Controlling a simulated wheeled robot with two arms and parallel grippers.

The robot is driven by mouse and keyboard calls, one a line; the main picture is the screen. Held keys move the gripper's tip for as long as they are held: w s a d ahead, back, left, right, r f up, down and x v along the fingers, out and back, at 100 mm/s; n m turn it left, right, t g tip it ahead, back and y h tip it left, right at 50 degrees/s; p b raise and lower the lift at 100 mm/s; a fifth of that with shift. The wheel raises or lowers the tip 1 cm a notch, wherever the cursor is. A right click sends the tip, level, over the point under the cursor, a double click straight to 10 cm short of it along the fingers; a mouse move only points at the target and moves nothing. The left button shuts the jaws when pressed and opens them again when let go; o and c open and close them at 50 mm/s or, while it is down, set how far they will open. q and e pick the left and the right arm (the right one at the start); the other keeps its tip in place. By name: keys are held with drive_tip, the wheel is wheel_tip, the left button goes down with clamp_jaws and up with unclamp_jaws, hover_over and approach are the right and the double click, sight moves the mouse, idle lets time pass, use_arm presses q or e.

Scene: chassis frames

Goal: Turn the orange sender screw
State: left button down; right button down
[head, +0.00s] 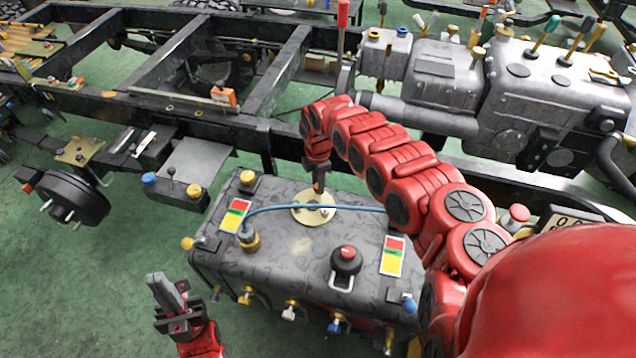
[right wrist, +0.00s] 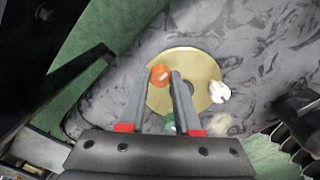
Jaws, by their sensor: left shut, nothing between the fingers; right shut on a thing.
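The orange sender screw (right wrist: 160,75) has a slotted head and sits at the edge of a round brass plate (right wrist: 205,65) in the right wrist view. A white screw (right wrist: 219,92) and a partly hidden green screw (right wrist: 170,124) also sit on the plate's rim. My left gripper (head: 166,290) is shut and empty, left of the tank's front.
A blue hose (head: 290,208) arches over the tank top beside my right gripper. A black knob with a red top (head: 346,262) and a brass fitting (head: 249,238) stand up from the tank. Black chassis rails and a grey gearbox (head: 430,85) are behind. Green floor is clear at lower left.

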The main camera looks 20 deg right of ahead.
idle(0.4)
drive_tip(key=c, duration=0.6)
unclamp_jaws()
wheel_tip(320, 180, up, 18)
drive_tip(key=shift+f, duration=0.25)
drive_tip(key=shift+f, duration=0.1)
